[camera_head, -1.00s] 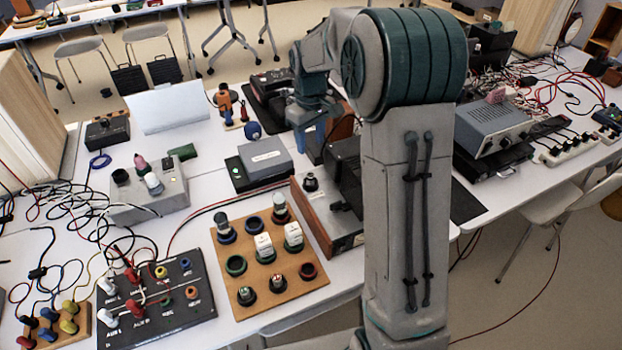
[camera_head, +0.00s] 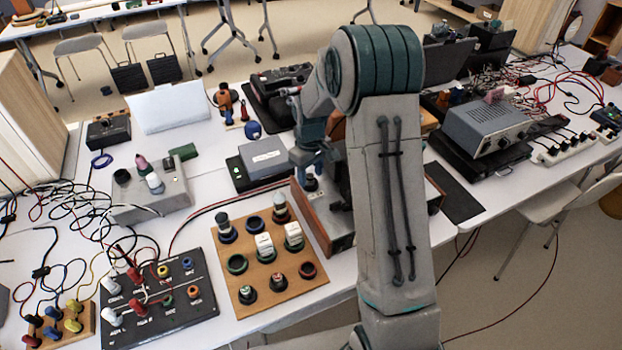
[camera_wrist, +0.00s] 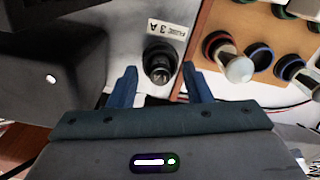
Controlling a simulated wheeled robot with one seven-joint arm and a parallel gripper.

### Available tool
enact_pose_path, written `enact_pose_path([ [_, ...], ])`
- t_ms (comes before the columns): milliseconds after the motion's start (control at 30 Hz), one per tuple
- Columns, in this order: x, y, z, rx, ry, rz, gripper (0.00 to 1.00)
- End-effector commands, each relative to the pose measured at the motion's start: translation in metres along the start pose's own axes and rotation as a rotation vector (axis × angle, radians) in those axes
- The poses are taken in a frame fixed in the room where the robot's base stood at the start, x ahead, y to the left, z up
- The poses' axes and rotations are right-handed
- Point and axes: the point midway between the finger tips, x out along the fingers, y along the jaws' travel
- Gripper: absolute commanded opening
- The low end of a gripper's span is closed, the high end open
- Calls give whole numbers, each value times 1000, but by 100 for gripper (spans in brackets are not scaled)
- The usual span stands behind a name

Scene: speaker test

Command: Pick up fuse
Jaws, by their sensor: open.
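The fuse (camera_wrist: 160,62) is a dark, round cap with a greyish top. In the wrist view it stands in a black ring on a light panel, beside a white label reading "FUSE 3 A" (camera_wrist: 168,29). In the head view it shows as a small dark knob (camera_head: 311,184) on the wood-sided instrument box, just below my gripper (camera_head: 312,162). My gripper (camera_wrist: 159,74) is open and empty. In the wrist view its two blue fingers lie on either side of the fuse, apart from it. I cannot tell the exact height between them.
A wooden board (camera_head: 290,293) with several coloured rings and caps lies left of the box; it also shows in the wrist view (camera_wrist: 215,18). A grey box (camera_head: 264,154) stands behind on the table. A dark block (camera_wrist: 45,75) is close beside the fuse.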

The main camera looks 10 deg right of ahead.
Motion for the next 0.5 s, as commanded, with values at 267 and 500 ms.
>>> enact_pose_path([
  [267, 0, 0, 0, 0, 0, 0, 6],
  [500, -1, 0, 0, 0, 0, 0, 0],
])
